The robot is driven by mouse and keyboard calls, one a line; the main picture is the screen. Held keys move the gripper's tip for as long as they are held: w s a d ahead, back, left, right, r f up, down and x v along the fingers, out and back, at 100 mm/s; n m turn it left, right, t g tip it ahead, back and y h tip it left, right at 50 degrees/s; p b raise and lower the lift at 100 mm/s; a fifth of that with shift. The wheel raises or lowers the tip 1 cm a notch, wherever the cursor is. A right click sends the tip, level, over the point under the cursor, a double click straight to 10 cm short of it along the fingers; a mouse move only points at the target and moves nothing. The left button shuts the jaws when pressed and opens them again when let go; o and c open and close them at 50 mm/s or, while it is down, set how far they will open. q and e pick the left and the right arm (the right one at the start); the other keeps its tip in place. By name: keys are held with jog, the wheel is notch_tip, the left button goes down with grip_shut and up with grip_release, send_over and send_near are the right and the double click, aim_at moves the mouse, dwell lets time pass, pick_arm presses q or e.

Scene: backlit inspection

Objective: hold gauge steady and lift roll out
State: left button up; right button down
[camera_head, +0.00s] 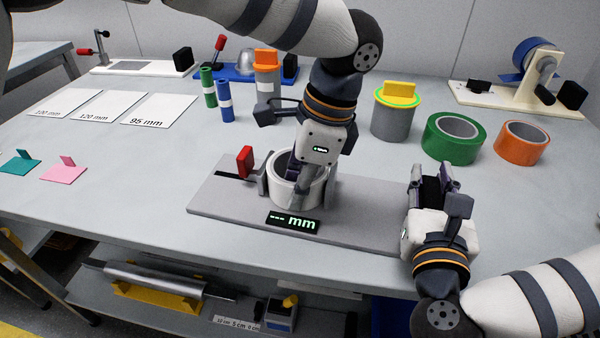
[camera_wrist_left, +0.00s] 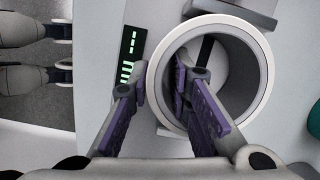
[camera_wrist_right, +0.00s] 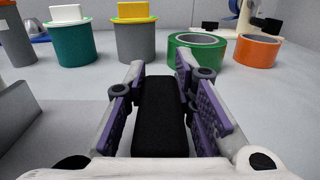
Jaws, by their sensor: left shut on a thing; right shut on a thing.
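The white roll (camera_head: 299,192) sits upright between the grey jaws of the gauge (camera_head: 225,203), a flat grey plate with a red knob (camera_head: 244,160) and a display (camera_head: 293,222) reading "--- mm". My left gripper (camera_head: 297,178) reaches down from above and is shut on the near wall of the roll; the left wrist view shows one finger inside and one outside the roll's ring (camera_wrist_left: 262,62). My right gripper (camera_head: 433,178) is shut on a black block (camera_wrist_right: 160,115) at the gauge's right end. Whether the roll touches the plate is hidden.
Green tape (camera_head: 453,138) and orange tape (camera_head: 522,142) lie at the right, beside a grey canister with a yellow top (camera_head: 393,115). A tape dispenser (camera_head: 520,90) stands behind.

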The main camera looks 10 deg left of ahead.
pick_arm(q)
jog(key=shift+f, duration=0.1)
grip_shut()
pick_arm(e)
jog(key=shift+f, duration=0.2)
pick_arm(q)
jog(key=shift+r, duration=3.05)
pick_arm(e)
jog(key=c, duration=1.3)
grip_release()
pick_arm(q)
jog(key=shift+w, duration=0.1)
pick_arm(e)
jog(key=shift+r, duration=0.1)
